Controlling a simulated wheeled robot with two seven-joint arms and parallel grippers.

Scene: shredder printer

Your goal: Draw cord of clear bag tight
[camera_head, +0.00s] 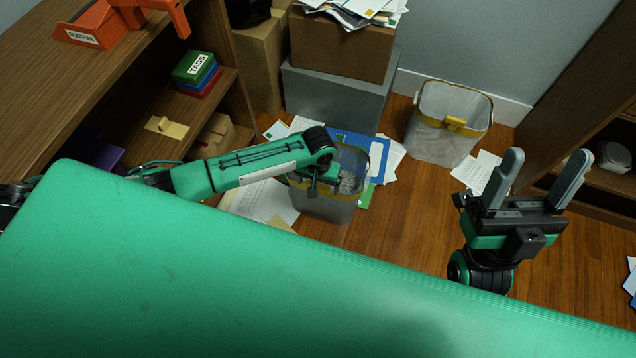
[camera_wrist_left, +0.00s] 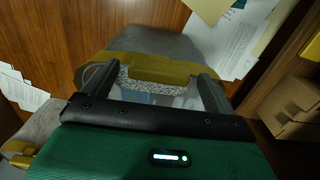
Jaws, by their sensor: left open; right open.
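A clear bag (camera_head: 325,208) with a yellow cord band around its rim lines a bin on the floor. White shredded paper (camera_head: 348,183) shows inside. In the left wrist view its yellow band (camera_wrist_left: 160,68) crosses just beyond my fingertips. My left gripper (camera_wrist_left: 158,82) is open over the bag's mouth, its fingers at either side of the opening near the band; contact cannot be told. In the head view my left arm hides part of this bag. My right gripper (camera_head: 532,178) is open and empty, fingers pointing up, to the right of the bins.
A second bin with a clear bag (camera_head: 440,130) and yellow band (camera_head: 456,124) stands near the wall. Loose papers (camera_head: 263,200) and a blue folder (camera_head: 360,150) lie around the first bin. Shelves stand left and right; boxes (camera_head: 340,85) stand behind.

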